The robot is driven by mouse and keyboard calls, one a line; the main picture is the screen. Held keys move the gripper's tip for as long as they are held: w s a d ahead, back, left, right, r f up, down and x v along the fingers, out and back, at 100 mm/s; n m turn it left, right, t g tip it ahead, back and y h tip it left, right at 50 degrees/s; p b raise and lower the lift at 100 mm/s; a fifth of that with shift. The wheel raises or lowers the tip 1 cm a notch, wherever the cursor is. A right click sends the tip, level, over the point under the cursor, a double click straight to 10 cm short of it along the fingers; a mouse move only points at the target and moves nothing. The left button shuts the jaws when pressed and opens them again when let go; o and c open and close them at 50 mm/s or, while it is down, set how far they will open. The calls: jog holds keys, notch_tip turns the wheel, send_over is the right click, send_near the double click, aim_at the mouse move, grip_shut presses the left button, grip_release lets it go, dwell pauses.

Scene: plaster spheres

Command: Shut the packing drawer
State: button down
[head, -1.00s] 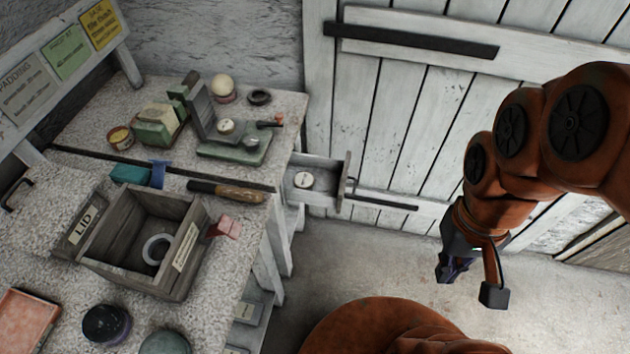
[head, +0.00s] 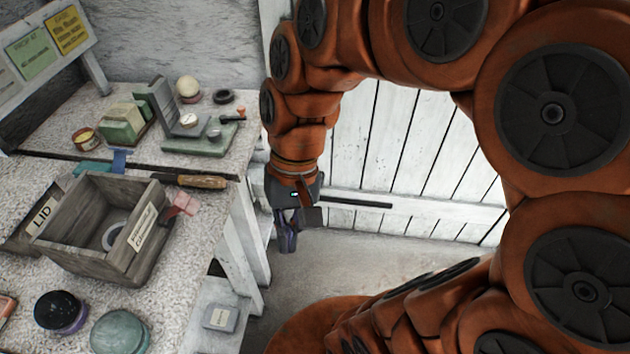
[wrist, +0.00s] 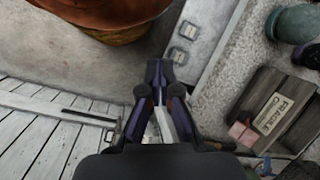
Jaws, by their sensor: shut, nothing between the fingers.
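The packing drawer sticks out of the right side of the workbench (head: 190,240) in the earlier head view. My gripper (head: 287,242) hangs fingers down just right of the bench side, near where the drawer is. It also shows in the wrist view (wrist: 164,75), its fingers together and empty. A pale strip shows behind the fingers there; I cannot tell if it is the drawer. Contact with the drawer cannot be made out.
An open wooden box (head: 80,245) stands on the bench beside a wood-handled tool (head: 203,182) and a pink block (head: 183,204). A dark sphere (head: 60,312) and a green sphere (head: 120,332) sit at the front. A white plank door (head: 400,150) stands behind; floor (head: 370,252) is clear.

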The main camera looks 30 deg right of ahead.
jog(key=w+a+f+m+y+b, duration=0.1)
jog(key=w+f+m+y+b, duration=0.4)
jog(key=w, duration=0.3)
jog(key=w+d+f+m+t+y+b, duration=0.45)
jog(key=w+d+f+m+b, duration=0.3)
jog(key=w+d+b, duration=0.5)
jog(key=d+f+m+t+b, duration=0.5)
jog(key=d+f+b, duration=0.3)
jog(key=d, duration=0.5)
jog(key=d+f+m+t+b, duration=0.55)
jog(key=d+f, duration=0.35)
jog(key=d, duration=0.4)
jog(key=shift+g+y, duration=0.4)
jog(key=shift+y, duration=0.05)
jog(key=shift+w+d+b+x, duration=0.1)
jog(key=shift+b+x, duration=0.9)
jog(key=shift+x, duration=1.4)
jog(key=shift+w+d+b+x, duration=0.1)
jog(key=shift+b+x, duration=0.95)
jog(key=shift+x, duration=1.35)
jog(key=shift+w+d+b+x, duration=0.1)
jog(key=shift+b+x, duration=0.9)
jog(key=shift+x, duration=1.35)
jog(key=shift+a, duration=0.1)
